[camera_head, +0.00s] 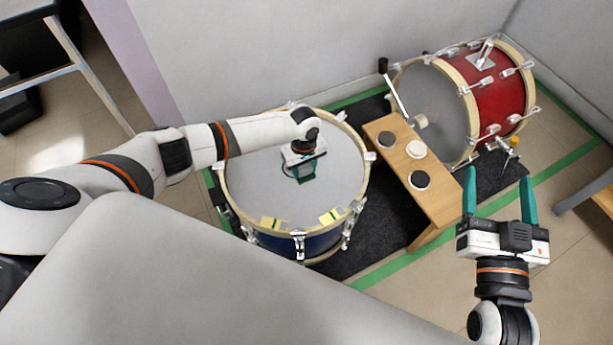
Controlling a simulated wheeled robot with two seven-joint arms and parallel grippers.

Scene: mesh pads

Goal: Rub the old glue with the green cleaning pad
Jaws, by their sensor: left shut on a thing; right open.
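My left gripper (303,168) reaches over the pale head of the blue drum (245,180), pointing down near its middle. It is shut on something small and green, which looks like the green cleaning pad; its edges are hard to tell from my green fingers. I cannot tell whether it touches the drumhead. Two pale yellow patches with dark marks, left (270,223) and right (330,216), lie at the drum's near rim; I cannot tell if they are the old glue. My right gripper (500,195) is open and empty at the right, over the floor.
A wooden bench (436,207) right of the blue drum bears a black disc (386,139), a white disc (415,149) and another dark, pale-rimmed disc (420,180). A red drum (495,100) lies on its side behind, with a beater at its head. A dark mat (375,235) lies beneath.

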